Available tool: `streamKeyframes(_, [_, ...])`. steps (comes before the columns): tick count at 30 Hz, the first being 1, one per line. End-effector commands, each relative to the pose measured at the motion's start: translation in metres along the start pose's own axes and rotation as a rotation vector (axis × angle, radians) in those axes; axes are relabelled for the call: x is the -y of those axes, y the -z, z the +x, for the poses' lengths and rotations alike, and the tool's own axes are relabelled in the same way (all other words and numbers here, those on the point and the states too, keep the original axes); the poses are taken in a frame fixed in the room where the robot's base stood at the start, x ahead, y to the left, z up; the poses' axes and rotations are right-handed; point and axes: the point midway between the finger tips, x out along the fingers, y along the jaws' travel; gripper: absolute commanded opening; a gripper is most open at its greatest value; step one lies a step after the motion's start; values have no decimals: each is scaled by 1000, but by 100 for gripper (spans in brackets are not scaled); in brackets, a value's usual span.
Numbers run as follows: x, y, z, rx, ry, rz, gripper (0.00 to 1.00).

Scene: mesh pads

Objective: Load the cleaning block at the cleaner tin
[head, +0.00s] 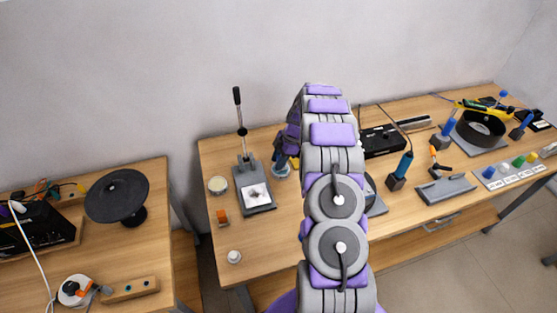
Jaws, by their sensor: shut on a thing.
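My gripper (281,155) is mostly hidden behind my arm, over the back of the middle table. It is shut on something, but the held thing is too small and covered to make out. A low round grey container (281,171), possibly the cleaner tin, shows right under it; I cannot tell whether they touch. A bit of yellow (294,163) shows beside the gripper, partly behind my arm. Another round tin with a pale top (218,185) stands at the table's left. I cannot identify the cleaning block with certainty.
A lever press (255,197) with a white pad stands left of the gripper. An orange block (222,217) and white knob (234,257) lie near the left edge. Blue-handled tools (401,168) and a black ring (481,129) crowd the right. The front middle is fairly clear.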

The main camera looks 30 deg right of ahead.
Motion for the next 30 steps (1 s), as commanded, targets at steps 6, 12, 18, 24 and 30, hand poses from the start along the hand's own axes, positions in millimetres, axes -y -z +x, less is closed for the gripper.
streamKeyframes(6, [0, -1, 2, 0, 0, 0, 12])
streamKeyframes(12, [0, -1, 4, 0, 0, 0, 12])
streamKeyframes(18, [0, -2, 6, 0, 0, 0, 12])
streamKeyframes(24, [0, -3, 8, 0, 0, 0, 12])
streamKeyframes(30, [0, -3, 7, 0, 0, 0, 12])
